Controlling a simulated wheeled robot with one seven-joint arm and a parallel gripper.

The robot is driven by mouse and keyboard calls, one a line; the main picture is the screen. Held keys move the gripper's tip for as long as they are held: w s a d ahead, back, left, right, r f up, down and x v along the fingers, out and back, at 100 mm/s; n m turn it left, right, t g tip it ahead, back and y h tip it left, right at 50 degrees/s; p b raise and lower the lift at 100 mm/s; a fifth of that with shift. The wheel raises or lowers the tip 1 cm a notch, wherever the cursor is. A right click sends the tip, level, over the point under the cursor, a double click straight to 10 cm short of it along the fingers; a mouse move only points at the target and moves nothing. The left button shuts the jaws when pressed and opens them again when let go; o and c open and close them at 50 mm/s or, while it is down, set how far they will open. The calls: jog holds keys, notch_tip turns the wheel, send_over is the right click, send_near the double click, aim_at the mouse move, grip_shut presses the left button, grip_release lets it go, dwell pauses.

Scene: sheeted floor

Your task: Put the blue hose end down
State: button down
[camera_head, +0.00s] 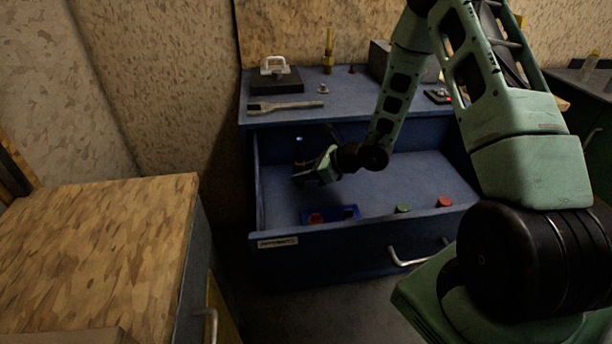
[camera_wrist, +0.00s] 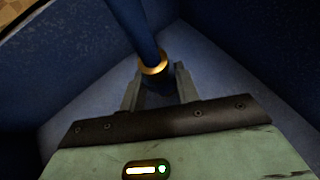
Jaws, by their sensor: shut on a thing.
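The blue hose end (camera_wrist: 145,35) is a dark blue tube with a brass-coloured ring, and it passes between my gripper's fingers in the wrist view. My gripper (camera_wrist: 160,88) is shut on it, near the ring. In the head view my gripper (camera_head: 303,176) is inside the open blue drawer (camera_head: 350,235), at its left side. A small part of the blue hose end (camera_head: 299,146) shows above the gripper there. The lower end of it is hidden by the fingers, and I cannot tell whether it touches the drawer floor.
In the drawer lie a blue tray (camera_head: 343,212) with a red piece, a green cap (camera_head: 403,208) and a red cap (camera_head: 444,202). The bench top (camera_head: 350,100) above holds a wrench-like tool (camera_head: 285,106). A wooden-topped cabinet (camera_head: 90,240) stands at left. The drawer's middle floor is clear.

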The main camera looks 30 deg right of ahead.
jog(key=shift+f, duration=0.6)
jog(key=shift+f, duration=0.1)
jog(key=shift+f, duration=0.15)
jog(key=c, duration=1)
grip_release()
jog(key=shift+c, duration=0.2)
jog(key=shift+r, duration=0.4)
jog(key=v, duration=1.2)
jog(key=shift+f, duration=0.15)
